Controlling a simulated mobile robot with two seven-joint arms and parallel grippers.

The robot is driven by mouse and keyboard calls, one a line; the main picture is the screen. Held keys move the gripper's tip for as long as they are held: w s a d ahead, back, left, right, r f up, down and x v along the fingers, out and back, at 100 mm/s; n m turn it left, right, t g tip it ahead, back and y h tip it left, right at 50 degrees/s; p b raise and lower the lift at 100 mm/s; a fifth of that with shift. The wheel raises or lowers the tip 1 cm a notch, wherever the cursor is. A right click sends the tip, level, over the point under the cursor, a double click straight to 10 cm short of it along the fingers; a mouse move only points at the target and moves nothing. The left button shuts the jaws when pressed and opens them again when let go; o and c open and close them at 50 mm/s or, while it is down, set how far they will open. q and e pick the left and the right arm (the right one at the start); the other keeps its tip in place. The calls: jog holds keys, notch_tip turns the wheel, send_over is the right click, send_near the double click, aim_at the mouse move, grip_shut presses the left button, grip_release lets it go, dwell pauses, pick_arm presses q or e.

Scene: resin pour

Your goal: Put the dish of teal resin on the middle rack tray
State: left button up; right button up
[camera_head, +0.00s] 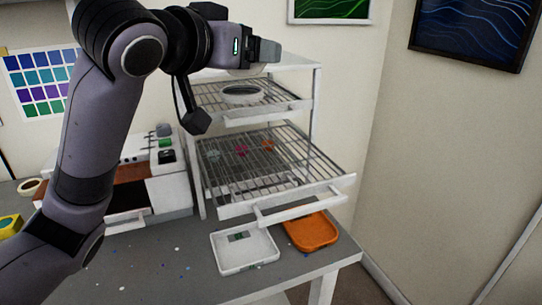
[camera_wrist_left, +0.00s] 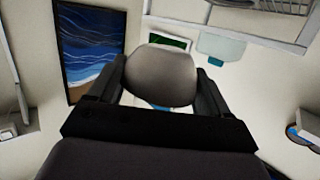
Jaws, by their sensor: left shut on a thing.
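My left gripper (camera_head: 266,52) is raised beside the upper part of the white wire rack (camera_head: 319,95). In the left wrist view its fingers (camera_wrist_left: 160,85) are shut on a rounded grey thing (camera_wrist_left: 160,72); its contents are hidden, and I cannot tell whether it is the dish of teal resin. Two wire trays show. The upper tray (camera_head: 285,104) bears a round white-rimmed piece (camera_head: 242,93) with a dark centre. The lower tray (camera_head: 300,165) is pulled out toward me. Small teal, pink and orange pieces show at its wires. My right gripper is out of view.
A white scale-like device (camera_head: 246,262) and an orange tray (camera_head: 312,232) lie on the grey table (camera_head: 180,262) below the pulled-out tray. A white machine (camera_head: 170,195) stands left of the rack. A yellow object (camera_head: 10,225) is at the far left.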

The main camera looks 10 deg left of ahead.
pick_arm(q)
jog(key=shift+w+f, duration=0.1)
jog(key=shift+w, duration=0.15)
jog(key=b, duration=0.2)
send_over(249, 183)
notch_tip(249, 183, down, 14)
jog(key=shift+f, duration=2.8)
jog(key=shift+f, duration=0.1)
